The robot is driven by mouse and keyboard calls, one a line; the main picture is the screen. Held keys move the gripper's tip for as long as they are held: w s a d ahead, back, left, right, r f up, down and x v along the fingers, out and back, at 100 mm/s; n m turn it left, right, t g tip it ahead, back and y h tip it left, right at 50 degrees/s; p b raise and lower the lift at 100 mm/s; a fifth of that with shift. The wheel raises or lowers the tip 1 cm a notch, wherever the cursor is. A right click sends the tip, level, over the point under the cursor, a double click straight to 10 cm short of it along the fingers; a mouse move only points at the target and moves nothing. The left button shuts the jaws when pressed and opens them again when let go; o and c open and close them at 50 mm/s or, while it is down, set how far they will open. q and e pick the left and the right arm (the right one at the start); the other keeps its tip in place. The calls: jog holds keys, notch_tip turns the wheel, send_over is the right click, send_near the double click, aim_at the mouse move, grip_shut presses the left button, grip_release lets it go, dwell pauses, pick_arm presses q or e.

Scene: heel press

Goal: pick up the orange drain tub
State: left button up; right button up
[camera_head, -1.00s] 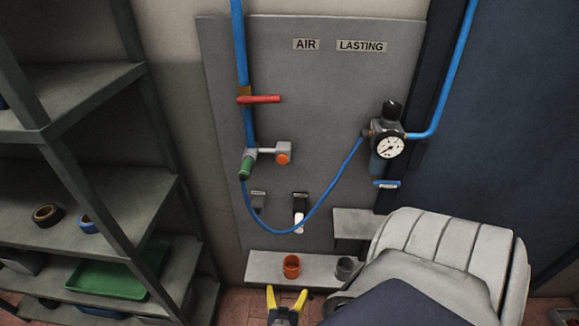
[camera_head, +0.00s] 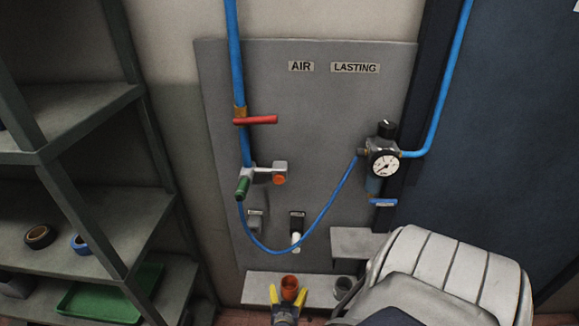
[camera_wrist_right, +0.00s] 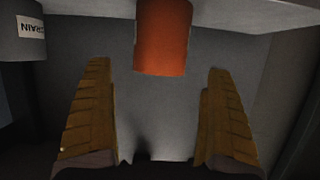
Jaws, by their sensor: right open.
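The orange drain tub (camera_head: 289,284) stands on a light grey ledge (camera_head: 257,286) at the bottom of the air panel. It also shows in the right wrist view (camera_wrist_right: 163,38), at the top and between the two fingers. My right gripper (camera_head: 287,290) is open, its yellow fingers spread just in front of the tub in the head view. In the right wrist view (camera_wrist_right: 160,85) the space between the fingertips is empty and the tub lies just beyond them, apart from both. My left gripper is not in view.
A grey cup (camera_head: 344,284) stands on the ledge right of the tub; a grey one with a DRAIN label (camera_wrist_right: 23,33) shows in the wrist view. My large white arm link fills the lower right. A shelf (camera_head: 90,232) with tape rolls and a green tray (camera_head: 110,296) is at left.

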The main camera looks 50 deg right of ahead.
aim_at(290, 278)
jog(key=shift+x, duration=2.4)
jog(key=shift+c, duration=0.3)
jog(key=c, duration=1.1)
jog(key=shift+r, duration=0.15)
jog(key=shift+c, duration=0.2)
